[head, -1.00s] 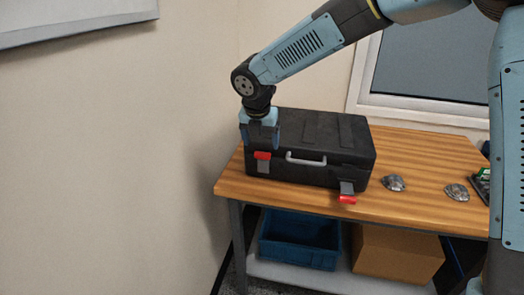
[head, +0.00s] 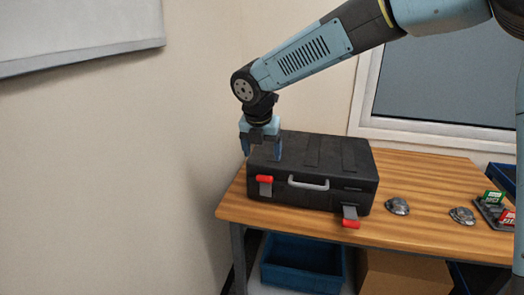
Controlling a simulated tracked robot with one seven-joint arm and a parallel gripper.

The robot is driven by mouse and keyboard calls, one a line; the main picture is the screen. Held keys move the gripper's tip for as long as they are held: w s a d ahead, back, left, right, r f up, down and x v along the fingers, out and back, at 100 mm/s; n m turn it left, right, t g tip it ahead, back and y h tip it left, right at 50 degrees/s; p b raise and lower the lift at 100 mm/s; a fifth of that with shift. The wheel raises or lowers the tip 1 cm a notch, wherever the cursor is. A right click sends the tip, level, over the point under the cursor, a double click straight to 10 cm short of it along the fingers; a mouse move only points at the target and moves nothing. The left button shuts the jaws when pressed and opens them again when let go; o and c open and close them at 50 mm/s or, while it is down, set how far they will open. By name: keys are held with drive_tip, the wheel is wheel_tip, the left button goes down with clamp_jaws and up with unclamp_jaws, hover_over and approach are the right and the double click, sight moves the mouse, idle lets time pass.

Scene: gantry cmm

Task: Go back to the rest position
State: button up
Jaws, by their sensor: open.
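My gripper (head: 261,150) points down just above the left part of the black case. Its two fingers are apart and nothing shows between them. The black case (head: 330,152) lies closed on the wooden table, with a grey handle (head: 308,183) on its front. Two latches with red tips show on the front: the left one (head: 265,180) sits against the case front, and the right one (head: 350,220) hangs lower and sticks outward. Whether a fingertip touches the case cannot be told.
Two silvery domed pieces (head: 397,206) (head: 462,215) lie on the wooden table (head: 430,175) right of the case. A dark holder with green and red labelled items (head: 494,207) is at the right. Below are a blue bin (head: 300,262) and a cardboard box (head: 405,273). A wall stands close at left.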

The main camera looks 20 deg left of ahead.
drive_tip(key=s+d+r+m+t+h, duration=0.1)
drive_tip(key=d+r+m, duration=0.4)
drive_tip(key=d+m, duration=0.65)
drive_tip(key=d+r+m+h, duration=0.1)
drive_tip(key=d+r+m, duration=0.4)
drive_tip(key=d, duration=1.1)
drive_tip(key=s+d+m, duration=0.8)
drive_tip(key=d+m, duration=0.2)
drive_tip(key=s+d+f+m+t+y, duration=0.1)
drive_tip(key=s+d+m, duration=0.7)
drive_tip(key=d+m, duration=0.2)
drive_tip(key=shift+d+m+y, duration=0.15)
drive_tip(key=shift+m+y, duration=0.15)
drive_tip(key=shift+m, duration=0.15)
